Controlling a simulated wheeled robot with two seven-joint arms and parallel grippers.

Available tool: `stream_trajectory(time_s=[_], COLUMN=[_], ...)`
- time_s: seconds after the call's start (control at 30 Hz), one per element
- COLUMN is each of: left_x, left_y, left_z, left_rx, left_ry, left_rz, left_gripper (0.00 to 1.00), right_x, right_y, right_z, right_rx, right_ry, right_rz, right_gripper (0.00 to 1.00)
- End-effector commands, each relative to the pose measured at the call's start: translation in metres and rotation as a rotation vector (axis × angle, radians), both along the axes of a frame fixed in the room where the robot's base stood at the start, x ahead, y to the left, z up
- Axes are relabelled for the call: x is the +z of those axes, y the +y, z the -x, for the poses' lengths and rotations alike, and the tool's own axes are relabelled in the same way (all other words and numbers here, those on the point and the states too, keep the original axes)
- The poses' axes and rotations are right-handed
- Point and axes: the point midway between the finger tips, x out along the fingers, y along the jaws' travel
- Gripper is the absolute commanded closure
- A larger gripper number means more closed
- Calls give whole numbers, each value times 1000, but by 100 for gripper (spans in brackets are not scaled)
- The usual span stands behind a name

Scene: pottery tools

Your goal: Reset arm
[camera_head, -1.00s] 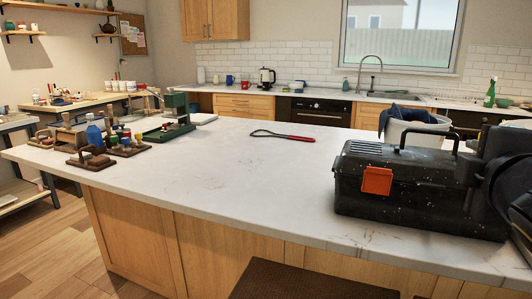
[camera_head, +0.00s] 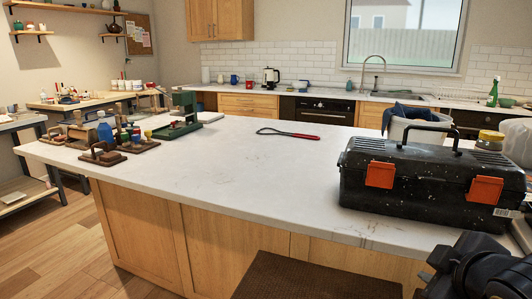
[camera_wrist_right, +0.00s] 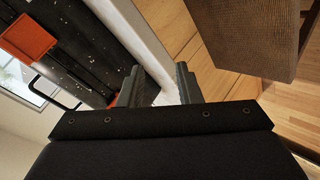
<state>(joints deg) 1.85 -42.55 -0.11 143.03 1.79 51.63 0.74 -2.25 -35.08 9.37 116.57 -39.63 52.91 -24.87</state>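My right gripper (camera_wrist_right: 158,88) shows in the right wrist view with its two fingers apart and nothing between them. In the head view my right arm is a dark shape at the lower right corner, in front of the counter edge and below the toolbox. The black toolbox (camera_head: 425,190) with orange latches stands on the right end of the white counter (camera_head: 240,170). The toolbox also shows at the upper left of the right wrist view (camera_wrist_right: 75,50), apart from the fingers. My left gripper is not in view.
A red-handled loop tool (camera_head: 290,134) lies mid-counter. Wooden tool holders and a green stand (camera_head: 183,112) are at the left end. A jar (camera_head: 490,141) and white bin (camera_head: 415,128) are behind the toolbox. A brown seat (camera_head: 310,278) is at the counter's front. The counter's middle is clear.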

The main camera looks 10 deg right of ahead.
Motion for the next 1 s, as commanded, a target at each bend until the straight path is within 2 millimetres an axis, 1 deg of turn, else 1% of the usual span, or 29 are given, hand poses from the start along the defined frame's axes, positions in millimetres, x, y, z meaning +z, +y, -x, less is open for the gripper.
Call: stream_trajectory(time_s=[0.03,0.07,0.1,0.17,0.2,0.3,0.4,0.53,0.57,0.6,0.77,0.87,0.97,1.0], left_x=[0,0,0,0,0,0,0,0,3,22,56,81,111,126], left_y=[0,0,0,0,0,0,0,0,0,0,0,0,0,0], left_z=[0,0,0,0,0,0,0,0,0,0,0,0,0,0], left_rx=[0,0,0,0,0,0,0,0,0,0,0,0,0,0], left_ry=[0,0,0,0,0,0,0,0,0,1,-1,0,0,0], left_rz=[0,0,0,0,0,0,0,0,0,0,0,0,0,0], left_gripper=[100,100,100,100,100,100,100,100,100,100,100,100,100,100], right_x=[-24,-38,-56,-81,-97,-131,-158,-187,-189,-166,-131,-106,-76,-61], right_y=[6,11,18,29,37,57,78,106,111,109,108,108,108,108], right_z=[7,11,18,28,35,53,71,93,97,94,93,93,93,93], right_rx=[-25,-41,-68,-111,-143,-228,-315,-442,-468,-457,-452,-451,-450,-450], right_ry=[37,58,87,131,162,232,300,389,406,396,394,393,394,394], right_rz=[-92,-154,-239,-368,-452,-649,-829,-1055,-1098,-1083,-1076,-1075,-1074,-1074], right_gripper=[69,69,69,69,69,69,69,69,69,69,69,69,69,69])
